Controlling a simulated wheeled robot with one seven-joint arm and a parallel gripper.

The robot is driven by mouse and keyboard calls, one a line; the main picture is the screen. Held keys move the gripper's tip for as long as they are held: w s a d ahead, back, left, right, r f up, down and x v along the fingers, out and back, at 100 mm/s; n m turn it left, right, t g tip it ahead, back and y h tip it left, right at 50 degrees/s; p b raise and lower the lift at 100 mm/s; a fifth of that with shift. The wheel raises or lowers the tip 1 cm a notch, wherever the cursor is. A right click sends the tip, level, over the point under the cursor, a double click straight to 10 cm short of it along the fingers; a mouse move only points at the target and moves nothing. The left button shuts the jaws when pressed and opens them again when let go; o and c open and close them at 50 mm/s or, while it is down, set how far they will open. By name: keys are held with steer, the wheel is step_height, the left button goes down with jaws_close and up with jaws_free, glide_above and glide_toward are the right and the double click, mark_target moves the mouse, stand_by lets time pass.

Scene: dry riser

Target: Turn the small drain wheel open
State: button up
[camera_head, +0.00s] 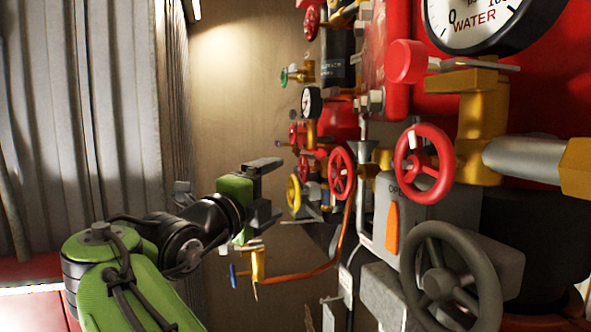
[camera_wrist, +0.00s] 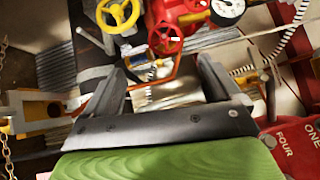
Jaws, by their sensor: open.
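My gripper (camera_head: 270,190) is open and empty in the head view, left of the valve cluster. Its two fingers also show spread apart in the wrist view (camera_wrist: 163,72). A small blue wheel (camera_head: 233,276) sits on a brass valve (camera_head: 257,265) low down, below my gripper, near the end of a copper-coloured pipe (camera_head: 310,272). No label shows which wheel is the drain wheel. The wrist view shows a yellow wheel (camera_wrist: 118,14) and a red wheel (camera_wrist: 165,38) ahead of the fingers.
A large grey wheel (camera_head: 450,277) and a red wheel (camera_head: 425,163) stand close at the right. A WATER gauge (camera_head: 478,15) is above them. A grey curtain (camera_head: 85,120) hangs at the left. The wrist view shows a chain (camera_wrist: 7,150) at the left edge.

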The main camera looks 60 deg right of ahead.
mark_target(301, 169)
steer(key=d+p, duration=0.1)
steer(key=d, duration=0.3)
steer(key=d+r+p, duration=0.1)
steer(key=d+p, duration=0.1)
steer(key=d, duration=0.2)
steer(key=d+r+p, duration=0.1)
steer(key=d, duration=0.3)
steer(key=shift+d+p, duration=0.1)
steer(key=shift+p, duration=0.2)
steer(key=shift+d+f, duration=0.1)
steer(key=shift+d, duration=0.45)
steer(key=shift+a, duration=0.15)
steer(key=c, duration=1)
